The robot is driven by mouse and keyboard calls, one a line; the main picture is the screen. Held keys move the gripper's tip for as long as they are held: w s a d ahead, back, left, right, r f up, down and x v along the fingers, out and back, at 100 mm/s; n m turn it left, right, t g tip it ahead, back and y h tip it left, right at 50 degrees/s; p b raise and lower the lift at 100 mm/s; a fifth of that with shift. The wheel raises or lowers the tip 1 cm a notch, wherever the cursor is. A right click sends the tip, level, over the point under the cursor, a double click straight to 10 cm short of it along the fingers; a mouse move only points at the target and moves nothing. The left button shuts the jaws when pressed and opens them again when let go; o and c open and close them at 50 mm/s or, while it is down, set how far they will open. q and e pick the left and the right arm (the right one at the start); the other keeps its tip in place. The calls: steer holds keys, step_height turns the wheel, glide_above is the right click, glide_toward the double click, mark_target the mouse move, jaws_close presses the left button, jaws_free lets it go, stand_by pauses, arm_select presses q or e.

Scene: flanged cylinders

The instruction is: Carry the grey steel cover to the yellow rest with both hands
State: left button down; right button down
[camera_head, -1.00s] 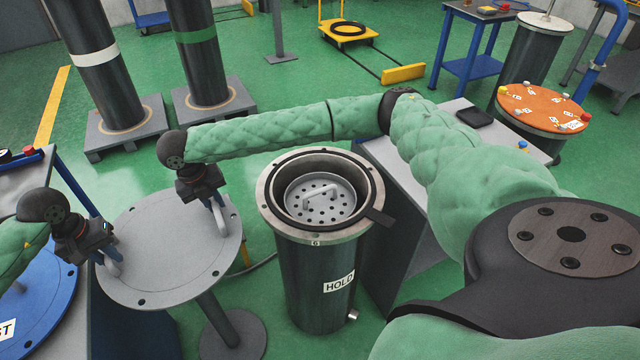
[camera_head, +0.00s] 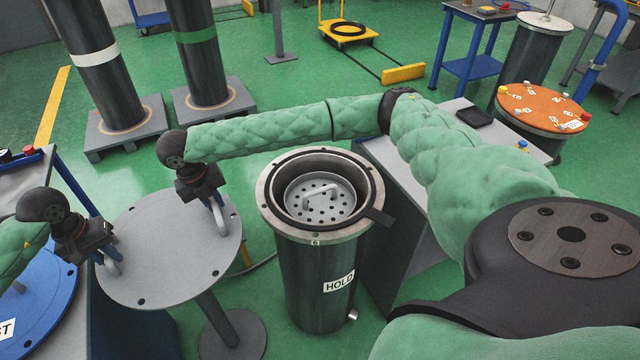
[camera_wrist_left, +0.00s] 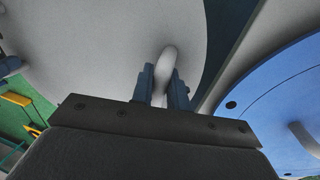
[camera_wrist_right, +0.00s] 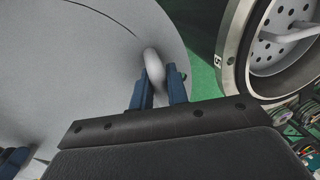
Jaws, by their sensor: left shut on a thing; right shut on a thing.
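The grey steel cover (camera_head: 165,250) is a flat round plate with small holes near its rim and two looped handles. My left gripper (camera_head: 107,258) is shut on the handle at its left side; the left wrist view shows that handle (camera_wrist_left: 166,62) between the fingers. My right gripper (camera_head: 214,207) is shut on the handle at the right; it shows in the right wrist view (camera_wrist_right: 153,65). The cover looks about level above a grey pedestal (camera_head: 214,318); contact between them is hidden.
An open flanged cylinder marked HOLD (camera_head: 322,285), with a perforated basket inside, stands right of the cover. A blue round lid (camera_head: 40,300) lies at the left edge. Two dark cylinders (camera_head: 100,75) stand on pallets behind.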

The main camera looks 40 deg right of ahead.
arm_select(q)
steer(key=shift+a, duration=0.15)
arm_select(e)
steer(key=shift+d, duration=0.15)
arm_select(q)
steer(key=c, duration=1.3)
jaws_free()
steer(key=shift+f, duration=0.2)
arm_select(e)
steer(key=c, duration=1.6)
jaws_free()
steer(key=shift+s+f, duration=0.1)
steer(key=shift+f, duration=0.05)
steer(key=o, duration=0.3)
arm_select(q)
steer(key=shift+r, duration=0.1)
steer(key=shift+r, duration=0.1)
steer(key=shift+r, duration=0.3)
step_height(320, 180, up, 6)
steer(key=a+b, duration=0.1)
arm_select(e)
steer(key=shift+f, duration=0.35)
arm_select(q)
steer(key=shift+w+r, duration=0.1)
